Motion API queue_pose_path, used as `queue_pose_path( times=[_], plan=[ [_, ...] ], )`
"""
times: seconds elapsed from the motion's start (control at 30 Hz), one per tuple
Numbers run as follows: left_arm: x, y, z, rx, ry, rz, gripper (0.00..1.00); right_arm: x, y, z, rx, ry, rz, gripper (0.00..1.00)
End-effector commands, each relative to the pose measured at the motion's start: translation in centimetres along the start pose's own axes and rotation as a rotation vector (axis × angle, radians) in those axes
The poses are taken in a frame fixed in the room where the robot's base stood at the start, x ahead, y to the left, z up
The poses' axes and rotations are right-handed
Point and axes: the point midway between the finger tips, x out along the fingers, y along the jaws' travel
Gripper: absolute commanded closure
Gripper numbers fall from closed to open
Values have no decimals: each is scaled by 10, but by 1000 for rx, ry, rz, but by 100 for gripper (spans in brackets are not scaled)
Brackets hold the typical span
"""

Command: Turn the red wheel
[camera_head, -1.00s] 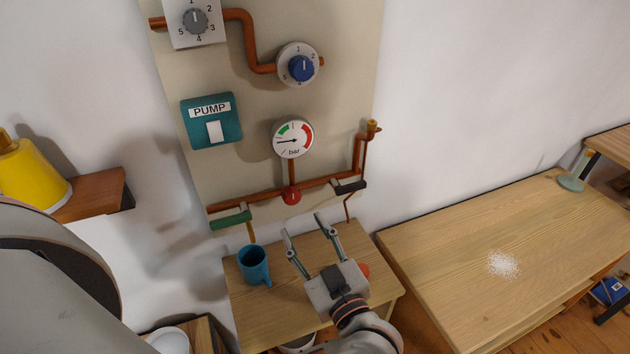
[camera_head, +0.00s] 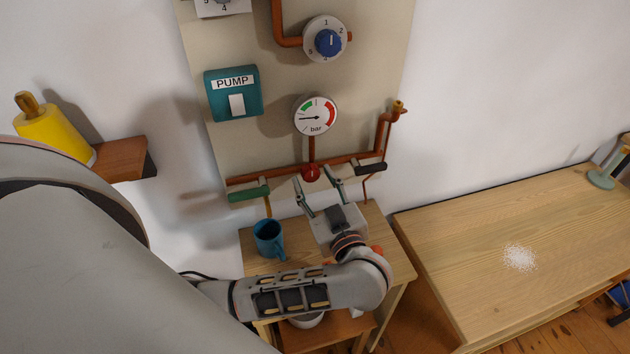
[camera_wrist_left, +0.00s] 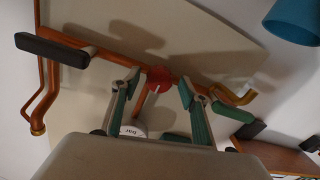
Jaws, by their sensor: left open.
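The small red wheel (camera_head: 310,173) sits on the copper pipe at the bottom of the wall panel, below the pressure gauge (camera_head: 315,116). My left gripper (camera_head: 316,183) is open, its two fingers spread on either side of and just below the wheel in the head view. In the left wrist view the red wheel (camera_wrist_left: 160,79) shows between the open fingers (camera_wrist_left: 156,95), with a light mark on its face. I cannot tell whether the fingers touch it. My right gripper is not in view.
A green lever (camera_head: 248,193) is left of the wheel and a black lever (camera_head: 371,169) is right. A blue mug (camera_head: 268,239) stands on the small table below. The PUMP switch (camera_head: 233,93) and blue knob (camera_head: 328,42) are higher on the panel.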

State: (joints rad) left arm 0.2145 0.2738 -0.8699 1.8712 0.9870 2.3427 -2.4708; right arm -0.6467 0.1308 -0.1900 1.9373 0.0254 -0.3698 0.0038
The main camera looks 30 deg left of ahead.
Motion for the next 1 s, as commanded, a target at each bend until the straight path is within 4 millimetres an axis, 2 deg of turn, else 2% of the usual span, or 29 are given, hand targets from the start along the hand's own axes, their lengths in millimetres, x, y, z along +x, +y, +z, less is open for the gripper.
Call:
queue_pose_path(
  times=[0.17, 0.2, 0.33, 0.7, 1.0],
  plan=[
    [0, 0, 0, 0, 0, 0, 56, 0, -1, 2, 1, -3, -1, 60],
    [0, 0, 0, 0, 0, 0, 61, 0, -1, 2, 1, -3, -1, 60],
    [0, 0, 0, 0, 0, 0, 94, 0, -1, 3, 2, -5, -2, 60],
    [0, 0, 0, -31, -2, -2, 94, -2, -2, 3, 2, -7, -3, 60],
    [-1, 0, -1, -207, -15, -6, 94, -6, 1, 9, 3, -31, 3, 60]
  ],
)
